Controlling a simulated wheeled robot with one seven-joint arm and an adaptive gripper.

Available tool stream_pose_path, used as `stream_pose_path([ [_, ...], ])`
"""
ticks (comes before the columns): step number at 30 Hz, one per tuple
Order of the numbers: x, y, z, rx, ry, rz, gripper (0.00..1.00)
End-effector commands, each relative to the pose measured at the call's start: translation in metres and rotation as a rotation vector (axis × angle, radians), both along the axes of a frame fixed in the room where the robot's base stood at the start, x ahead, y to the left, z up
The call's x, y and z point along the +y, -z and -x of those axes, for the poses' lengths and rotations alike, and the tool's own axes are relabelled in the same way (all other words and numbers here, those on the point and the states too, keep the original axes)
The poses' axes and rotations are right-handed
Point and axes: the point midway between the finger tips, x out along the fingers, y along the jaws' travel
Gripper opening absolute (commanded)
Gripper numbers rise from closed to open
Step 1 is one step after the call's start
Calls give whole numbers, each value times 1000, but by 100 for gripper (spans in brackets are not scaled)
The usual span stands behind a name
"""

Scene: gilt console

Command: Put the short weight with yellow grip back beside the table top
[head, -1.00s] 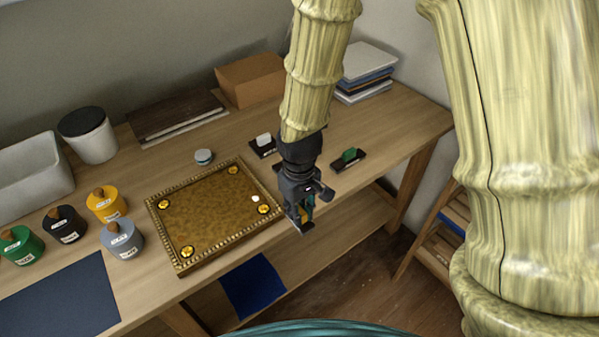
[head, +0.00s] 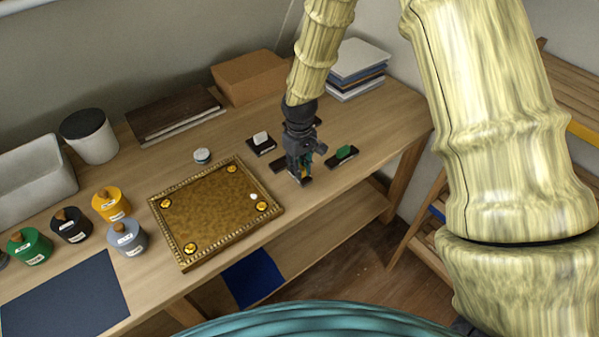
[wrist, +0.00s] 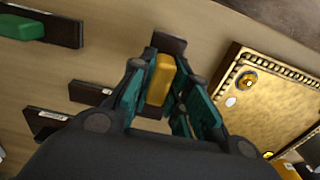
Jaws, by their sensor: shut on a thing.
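My gripper (head: 302,171) is shut on the yellow grip (wrist: 160,78) of a short weight with a dark base (wrist: 168,44). The fingers, teal inside, sit on both sides of the grip in the wrist view. The gripper hides most of the weight in the head view. The gilt table top (head: 215,205), with a beaded rim and brass discs near its corners, lies on the bench to the left of my gripper. It also shows at the right of the wrist view (wrist: 270,105). I cannot tell whether the weight touches the bench.
A green-gripped weight (head: 343,153) lies right of my gripper, a white-gripped one (head: 261,141) behind left. Another dark bar (wrist: 88,92) lies close to my fingers. Lidded pots (head: 112,204) stand left of the gilt top. The bench's front edge is near.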

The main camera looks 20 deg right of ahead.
Motion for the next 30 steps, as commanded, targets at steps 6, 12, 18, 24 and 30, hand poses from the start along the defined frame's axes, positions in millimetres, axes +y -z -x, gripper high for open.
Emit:
stream_pose_path([
  [6,0,12,1,3,0,1,0],
  [12,0,29,1,2,0,1,0],
  [18,0,34,0,0,0,0,0],
  [24,0,36,0,0,0,0,0],
  [30,0,37,0,0,0,0,39],
])
